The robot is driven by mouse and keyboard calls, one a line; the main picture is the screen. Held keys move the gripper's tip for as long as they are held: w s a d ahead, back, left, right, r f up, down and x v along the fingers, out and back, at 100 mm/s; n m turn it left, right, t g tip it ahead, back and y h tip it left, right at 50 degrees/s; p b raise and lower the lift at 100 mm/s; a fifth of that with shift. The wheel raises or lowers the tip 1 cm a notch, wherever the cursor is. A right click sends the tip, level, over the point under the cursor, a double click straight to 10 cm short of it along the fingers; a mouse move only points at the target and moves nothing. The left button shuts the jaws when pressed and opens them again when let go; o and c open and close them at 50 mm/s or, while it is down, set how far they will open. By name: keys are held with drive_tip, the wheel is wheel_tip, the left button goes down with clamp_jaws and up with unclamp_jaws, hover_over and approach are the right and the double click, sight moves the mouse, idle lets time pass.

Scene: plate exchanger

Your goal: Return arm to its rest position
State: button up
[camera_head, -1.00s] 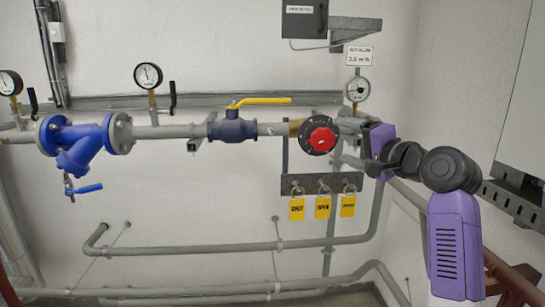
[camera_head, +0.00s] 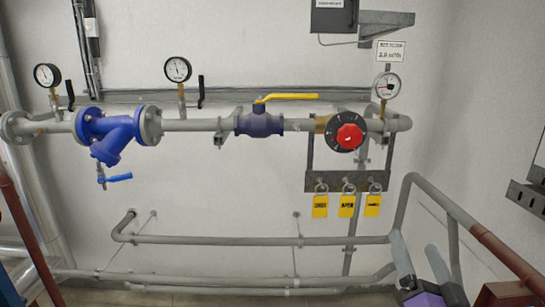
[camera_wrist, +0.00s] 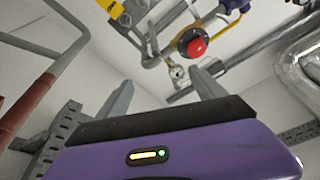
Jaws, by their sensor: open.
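My gripper (camera_head: 420,262) is low at the right of the head view, in front of the grey pipes, with its purple body cut off by the bottom edge. Its two grey fingers point up and stand apart with nothing between them. In the wrist view my gripper (camera_wrist: 161,92) also shows spread, empty fingers. The rest of my arm is out of the head view. The red knob (camera_head: 349,137) on its black dial sits on the main pipe, up and left of my gripper and clear of it. The red knob also shows in the wrist view (camera_wrist: 195,46).
A yellow-handled valve (camera_head: 260,122), a blue strainer (camera_head: 112,133) and several gauges line the main pipe. Yellow tags (camera_head: 346,205) hang from a dark bracket (camera_head: 320,181). A reddish-brown pipe (camera_head: 495,250) runs close to the right of my gripper. The wall's middle is open.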

sight(351, 139)
drive_tip(key=s+a+f+n+g, duration=0.2)
drive_tip(key=s+f, duration=0.3)
drive_tip(key=s, duration=0.8)
drive_tip(key=s+a+f+n+g+y, duration=0.1)
drive_tip(key=s+f, duration=0.5)
drive_tip(key=s, duration=0.8)
drive_tip(key=s+a+f+n+g, duration=0.3)
drive_tip(key=s+f, duration=0.3)
drive_tip(key=s, duration=0.8)
drive_tip(key=shift+s+a+y, duration=0.25)
drive_tip(key=shift+a+y, duration=0.15)
drive_tip(key=shift+a, duration=0.4)
drive_tip(key=shift+w, duration=0.1)
